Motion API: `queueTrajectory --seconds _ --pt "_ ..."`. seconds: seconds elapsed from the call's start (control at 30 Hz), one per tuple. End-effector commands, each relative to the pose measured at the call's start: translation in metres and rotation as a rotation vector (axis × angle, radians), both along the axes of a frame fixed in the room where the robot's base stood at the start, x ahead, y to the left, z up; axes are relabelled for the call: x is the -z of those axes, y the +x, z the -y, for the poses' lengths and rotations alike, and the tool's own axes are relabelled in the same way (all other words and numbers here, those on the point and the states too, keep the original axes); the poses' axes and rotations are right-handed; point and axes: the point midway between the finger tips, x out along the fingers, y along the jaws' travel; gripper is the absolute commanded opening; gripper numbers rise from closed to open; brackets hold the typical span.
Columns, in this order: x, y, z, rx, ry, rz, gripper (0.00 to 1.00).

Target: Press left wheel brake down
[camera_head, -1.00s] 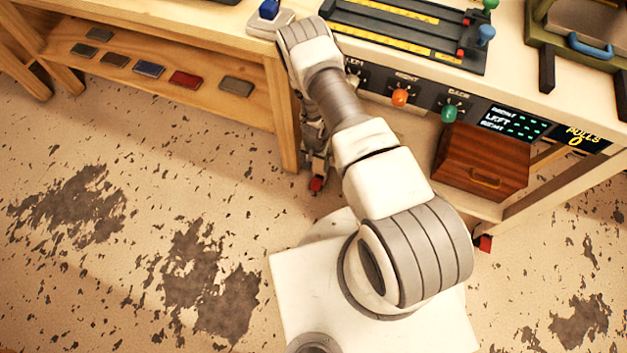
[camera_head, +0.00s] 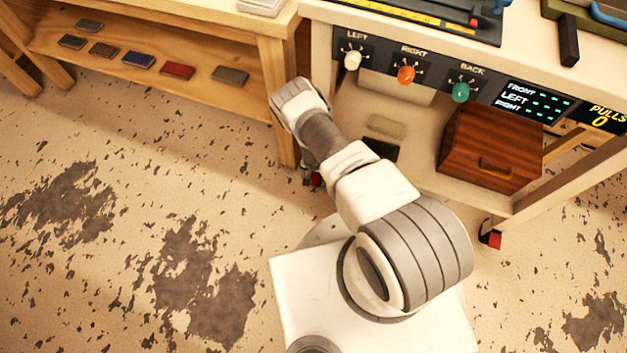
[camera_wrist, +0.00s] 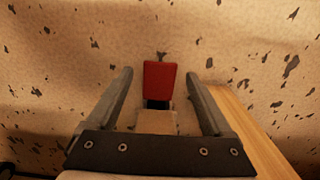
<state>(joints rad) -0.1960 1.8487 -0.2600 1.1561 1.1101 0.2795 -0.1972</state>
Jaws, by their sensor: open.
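The left wheel brake is a small red pedal (camera_wrist: 160,76) in the wrist view, centred ahead between my fingers. In the head view its red tip (camera_head: 316,180) shows low by the cart's left leg, partly hidden by my arm. My gripper (camera_wrist: 159,84) is open, with one finger on each side of the pedal in the picture and nothing held. I cannot tell whether the fingers touch the pedal. In the head view my gripper is mostly hidden behind my arm.
The cart's lower shelf holds a brown wooden box (camera_head: 490,148). Another red-tipped brake (camera_head: 490,235) is at the cart's right leg. A wooden bench (camera_head: 150,45) with several flat pieces on its shelf stands left, close to my gripper. The floor in front is open.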

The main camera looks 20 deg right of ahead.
Motion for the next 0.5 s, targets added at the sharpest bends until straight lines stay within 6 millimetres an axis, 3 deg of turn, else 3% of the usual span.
queueTrajectory --seconds 0.33,0.5 --pt "0.0038 -0.0001 0.0002 0.0 0.0 0.0 0.85" --pt "0.0037 -0.0002 0.0002 0.0 0.0 0.0 0.56"
